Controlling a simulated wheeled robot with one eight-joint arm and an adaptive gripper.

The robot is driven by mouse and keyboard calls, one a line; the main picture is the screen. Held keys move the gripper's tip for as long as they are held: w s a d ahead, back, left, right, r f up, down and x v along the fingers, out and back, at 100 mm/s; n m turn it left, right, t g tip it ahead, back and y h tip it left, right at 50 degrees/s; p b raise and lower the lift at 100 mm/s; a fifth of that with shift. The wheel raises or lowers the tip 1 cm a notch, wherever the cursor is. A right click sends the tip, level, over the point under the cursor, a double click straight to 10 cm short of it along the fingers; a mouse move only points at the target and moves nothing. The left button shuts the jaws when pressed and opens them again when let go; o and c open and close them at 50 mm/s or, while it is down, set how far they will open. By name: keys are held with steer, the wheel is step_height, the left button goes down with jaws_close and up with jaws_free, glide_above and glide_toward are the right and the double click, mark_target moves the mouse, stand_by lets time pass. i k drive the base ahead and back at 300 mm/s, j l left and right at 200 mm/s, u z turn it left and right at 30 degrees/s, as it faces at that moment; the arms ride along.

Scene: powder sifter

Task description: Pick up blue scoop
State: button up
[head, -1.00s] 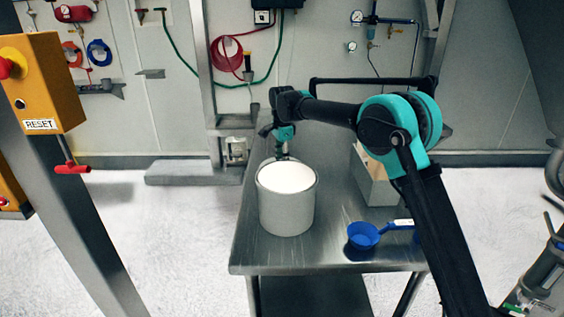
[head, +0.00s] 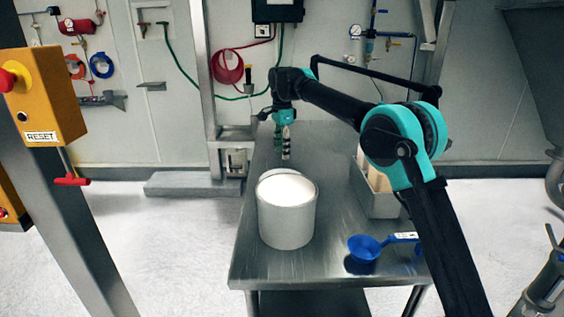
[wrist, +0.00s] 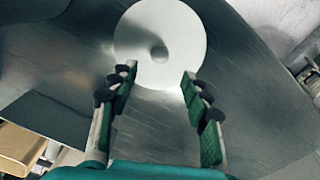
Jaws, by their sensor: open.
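The blue scoop (head: 365,247) lies on the front right of the steel table (head: 318,255), its handle pointing right with a white label on it. My arm passes close to the handle's end in the head view. My gripper (head: 286,155) hangs above the table behind the white bucket (head: 287,222), well away from the scoop. In the wrist view my gripper (wrist: 155,75) is open and empty, with its fingers spread. The scoop is not seen in the wrist view.
A grey bin (head: 378,197) with pale contents stands at the table's right, partly behind my arm. A yellow box with a RESET label (head: 42,100) is on a post at the left. The table's front left and the area between bucket and scoop are clear.

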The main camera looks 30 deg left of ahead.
mark_target(363, 249)
steer(key=k, duration=1.5)
